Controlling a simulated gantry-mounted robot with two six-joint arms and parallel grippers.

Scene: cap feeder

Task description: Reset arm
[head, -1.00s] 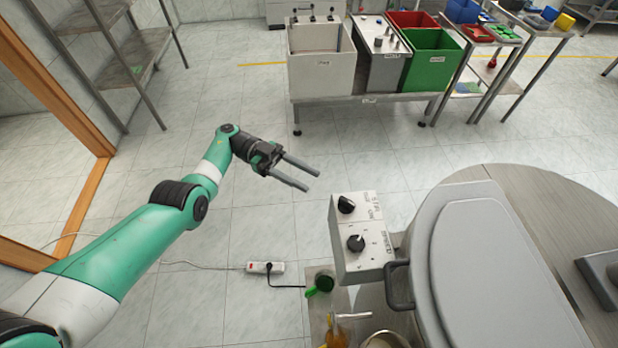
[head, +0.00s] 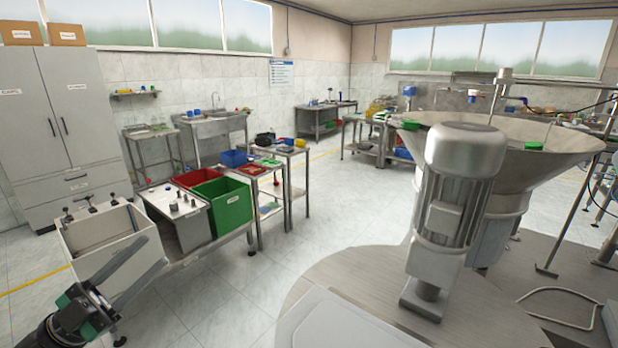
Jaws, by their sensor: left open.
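My left gripper (head: 132,272) shows at the lower left of the head view. Its two dark fingers point up and to the right, apart, with nothing between them. In the picture it overlaps the front of a white bin, and I cannot tell the gap between them. The cap feeder, with a large steel bowl (head: 520,160) and a grey motor (head: 462,165), stands at the right. Green caps lie at the bowl's rim, one of them a green cap (head: 533,146). My right gripper does not show.
A low steel stand carries the white bin (head: 85,232), a grey box, a red bin (head: 196,178) and a green bin (head: 222,204). Side tables with trays (head: 268,163) stand behind. A grey cabinet (head: 62,120) is at the left. Tiled floor (head: 240,300) is free in the middle.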

